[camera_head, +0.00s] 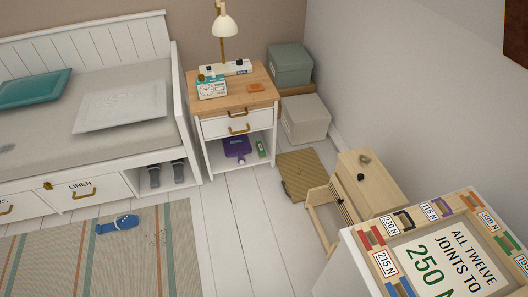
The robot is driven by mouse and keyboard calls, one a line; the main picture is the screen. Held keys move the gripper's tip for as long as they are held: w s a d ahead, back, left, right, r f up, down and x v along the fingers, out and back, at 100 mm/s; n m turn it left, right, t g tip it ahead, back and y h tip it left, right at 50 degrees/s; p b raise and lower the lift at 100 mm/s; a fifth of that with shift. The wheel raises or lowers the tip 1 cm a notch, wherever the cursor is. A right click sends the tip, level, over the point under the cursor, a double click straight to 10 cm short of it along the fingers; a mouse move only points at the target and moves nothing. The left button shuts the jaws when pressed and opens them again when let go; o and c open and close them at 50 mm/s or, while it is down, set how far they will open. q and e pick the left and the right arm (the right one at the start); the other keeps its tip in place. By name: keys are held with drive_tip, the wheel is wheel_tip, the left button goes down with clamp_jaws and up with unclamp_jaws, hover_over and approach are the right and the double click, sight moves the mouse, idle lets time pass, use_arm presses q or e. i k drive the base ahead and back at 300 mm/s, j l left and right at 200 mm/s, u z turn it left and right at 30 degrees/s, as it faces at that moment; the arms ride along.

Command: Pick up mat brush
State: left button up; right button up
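Neither of my grippers is in view.
A daybed (84,135) with drawers stands behind the rug. A nightstand (235,115) holds a lamp and clock. Boxes (305,118) and a small wooden cabinet (368,183) with its door open stand right. A white stand (352,268) bears a sign board. Floor between is clear.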

sight(261, 151)
drive_tip(key=i+j+z, duration=0.1)
drive_tip(key=i+j, duration=0.25)
drive_tip(key=i+j+z, duration=0.15)
drive_tip(key=i+j, duration=0.15)
drive_tip(key=j, duration=0.2)
drive_tip(key=i+j+z, duration=0.1)
drive_tip(key=i+j, duration=0.2)
drive_tip(key=j, duration=0.2)
